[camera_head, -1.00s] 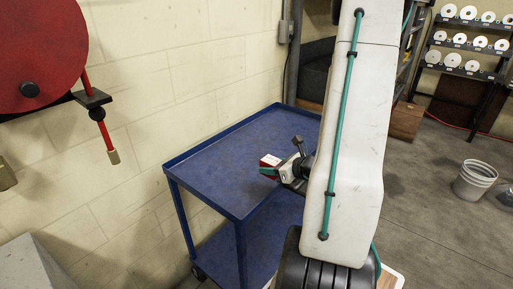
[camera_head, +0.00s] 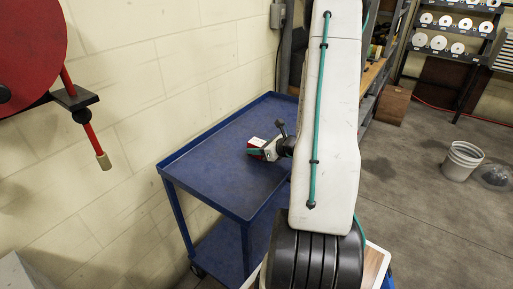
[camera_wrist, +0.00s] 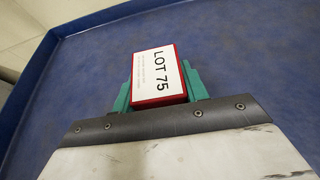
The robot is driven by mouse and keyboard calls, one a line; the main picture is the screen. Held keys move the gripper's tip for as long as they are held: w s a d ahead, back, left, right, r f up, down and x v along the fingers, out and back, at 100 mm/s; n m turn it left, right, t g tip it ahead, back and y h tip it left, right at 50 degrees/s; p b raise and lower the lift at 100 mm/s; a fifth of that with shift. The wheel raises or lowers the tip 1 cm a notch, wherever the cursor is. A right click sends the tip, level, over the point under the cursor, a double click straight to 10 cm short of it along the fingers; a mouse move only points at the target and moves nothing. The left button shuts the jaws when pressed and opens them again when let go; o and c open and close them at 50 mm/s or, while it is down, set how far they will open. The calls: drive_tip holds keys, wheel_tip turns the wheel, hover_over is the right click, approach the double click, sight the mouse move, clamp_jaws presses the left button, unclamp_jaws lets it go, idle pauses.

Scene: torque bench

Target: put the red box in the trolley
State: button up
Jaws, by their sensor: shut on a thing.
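The red box (camera_wrist: 158,76) has a white label reading "LOT 75" on its upper face. My gripper (camera_wrist: 158,88) is shut on it, with a green finger on each side. In the head view the red box (camera_head: 256,142) shows small at the end of my gripper (camera_head: 257,151), over the blue top of the trolley (camera_head: 205,170). The trolley's top with its raised rim also fills the wrist view around the box (camera_wrist: 250,50). I cannot tell whether the box touches the surface.
A pale block wall (camera_head: 150,70) runs behind the trolley. A red reel (camera_head: 25,45) with a hanging hose is at the upper left. A white bucket (camera_head: 461,161) stands on the floor at right. The rest of the trolley top is bare.

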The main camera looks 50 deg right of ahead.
drive_tip(key=shift+f, duration=0.2)
drive_tip(key=shift+f, duration=0.1)
drive_tip(key=o, duration=1.2)
